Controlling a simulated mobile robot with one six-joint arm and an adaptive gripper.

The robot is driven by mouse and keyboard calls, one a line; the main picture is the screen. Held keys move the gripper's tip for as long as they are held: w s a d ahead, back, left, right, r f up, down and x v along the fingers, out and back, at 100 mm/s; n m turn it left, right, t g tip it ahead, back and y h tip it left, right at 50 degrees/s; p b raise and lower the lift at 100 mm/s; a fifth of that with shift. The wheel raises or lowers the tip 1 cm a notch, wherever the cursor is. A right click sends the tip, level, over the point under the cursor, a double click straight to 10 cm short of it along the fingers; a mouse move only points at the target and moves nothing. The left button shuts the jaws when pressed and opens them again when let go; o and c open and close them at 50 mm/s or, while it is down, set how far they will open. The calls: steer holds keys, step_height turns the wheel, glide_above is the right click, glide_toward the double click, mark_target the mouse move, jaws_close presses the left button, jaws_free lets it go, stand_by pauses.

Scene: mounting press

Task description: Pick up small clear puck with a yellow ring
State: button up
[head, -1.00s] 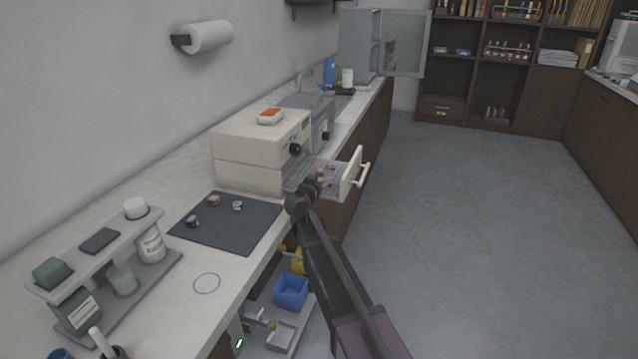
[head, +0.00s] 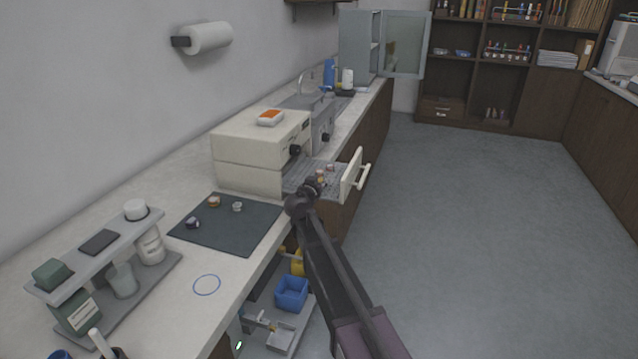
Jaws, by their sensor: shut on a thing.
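My gripper (head: 316,184) is over the near edge of the pulled-out drawer (head: 297,180) of the cream press box. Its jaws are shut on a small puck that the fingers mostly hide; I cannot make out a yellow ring. Small brownish and pinkish pieces show at and just beyond the fingertips, one of them a pinkish puck (head: 330,167) in the drawer. Three small pucks sit on the dark mat: a dark one (head: 193,223), an orange-brown one (head: 214,202) and a pale, clear-looking one (head: 237,207).
The cream box (head: 250,155) stands behind the mat (head: 225,235). The drawer front with its handle (head: 356,172) juts over the floor. A two-level rack (head: 105,255) with bottles stands at left. A blue bin (head: 291,293) is below the counter. The floor at right is clear.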

steer(key=shift+r, duration=0.2)
step_height(320, 180, up, 4)
steer(key=p, duration=0.3)
steer(key=shift+f+p, duration=0.25)
steer(key=shift+p, duration=0.15)
steer(key=s+d+r+p, duration=0.1)
steer(key=s+d, duration=0.2)
steer(key=s, duration=1.2)
steer(key=shift+s, duration=0.3)
steer(key=shift+d+r, duration=0.1)
steer(key=shift+r, duration=0.1)
